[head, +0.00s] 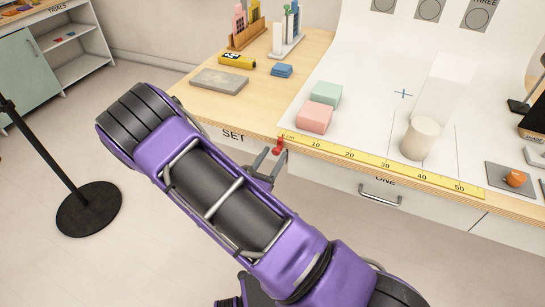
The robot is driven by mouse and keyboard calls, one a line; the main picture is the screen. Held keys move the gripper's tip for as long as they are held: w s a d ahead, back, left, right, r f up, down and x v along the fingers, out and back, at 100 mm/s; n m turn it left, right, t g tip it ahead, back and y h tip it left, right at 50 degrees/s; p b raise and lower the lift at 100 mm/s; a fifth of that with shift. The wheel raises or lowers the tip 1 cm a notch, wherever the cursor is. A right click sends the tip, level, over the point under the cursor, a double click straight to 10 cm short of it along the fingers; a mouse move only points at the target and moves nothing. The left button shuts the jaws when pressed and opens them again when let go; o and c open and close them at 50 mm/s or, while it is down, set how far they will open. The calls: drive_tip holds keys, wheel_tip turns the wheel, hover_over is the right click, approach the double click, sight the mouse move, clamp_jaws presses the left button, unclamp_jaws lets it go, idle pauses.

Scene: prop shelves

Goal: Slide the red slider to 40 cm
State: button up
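The red slider (279,146) is at the left, low-number end of the yellow ruler (385,166) along the table's front edge, left of the 10 mark. The ruler is marked 10 to 50, and its 40 mark lies well to the right. My gripper (269,160) is just below the slider at the table edge, partly hidden behind my purple arm. Its two grey fingers show apart, with a gap between them. The right finger is close below the slider; I cannot tell whether they touch.
Pink and green blocks (315,118) stand behind the ruler's left part. A cream cylinder (419,139) stands behind its 40 end. A drawer handle (380,195) sticks out below the ruler. A black stand (88,208) is on the floor at left.

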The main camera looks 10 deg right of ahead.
clamp_jaws()
idle(1.2)
